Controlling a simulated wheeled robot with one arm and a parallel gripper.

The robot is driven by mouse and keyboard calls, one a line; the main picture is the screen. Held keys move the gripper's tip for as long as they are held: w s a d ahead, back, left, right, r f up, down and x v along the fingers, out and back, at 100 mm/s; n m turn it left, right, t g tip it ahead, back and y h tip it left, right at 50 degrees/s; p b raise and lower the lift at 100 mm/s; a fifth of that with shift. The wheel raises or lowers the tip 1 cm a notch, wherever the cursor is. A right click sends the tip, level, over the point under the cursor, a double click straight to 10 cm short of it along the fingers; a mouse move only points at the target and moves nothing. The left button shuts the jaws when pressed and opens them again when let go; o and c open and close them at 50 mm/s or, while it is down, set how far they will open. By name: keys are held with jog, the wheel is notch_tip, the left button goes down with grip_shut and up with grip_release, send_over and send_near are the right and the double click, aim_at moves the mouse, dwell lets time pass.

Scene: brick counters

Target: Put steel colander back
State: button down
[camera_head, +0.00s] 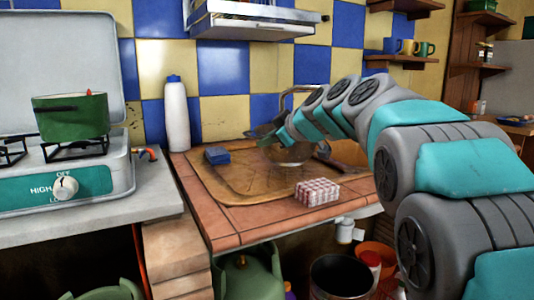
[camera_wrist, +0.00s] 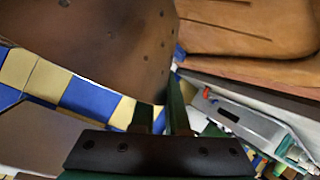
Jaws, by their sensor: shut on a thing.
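The steel colander (camera_head: 291,154) is a round metal bowl, partly hidden behind my arm over the back of the brick counter. In the wrist view its perforated, brownish side (camera_wrist: 110,45) fills the upper left. My gripper (camera_head: 268,138) is at the colander's left side, small and partly hidden in the head view. In the wrist view my gripper (camera_wrist: 163,112) is shut on the colander's edge between its two fingers. Whether the colander touches the board below it, I cannot tell.
A wooden board (camera_head: 235,187) covers much of the counter, with a blue block (camera_head: 217,155) on it. A red-checked box (camera_head: 318,192) is near the front edge. A white bottle (camera_head: 176,115) stands behind, and a stove with a green pot (camera_head: 72,116) is left.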

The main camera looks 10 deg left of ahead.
jog(key=shift+f, duration=1.6)
jog(key=shift+f, duration=0.15)
jog(key=c, duration=0.9)
grip_release()
jog(key=shift+r, duration=0.25)
jog(key=b+v, duration=0.2)
jog(key=v, duration=1)
jog(key=shift+f, duration=0.2)
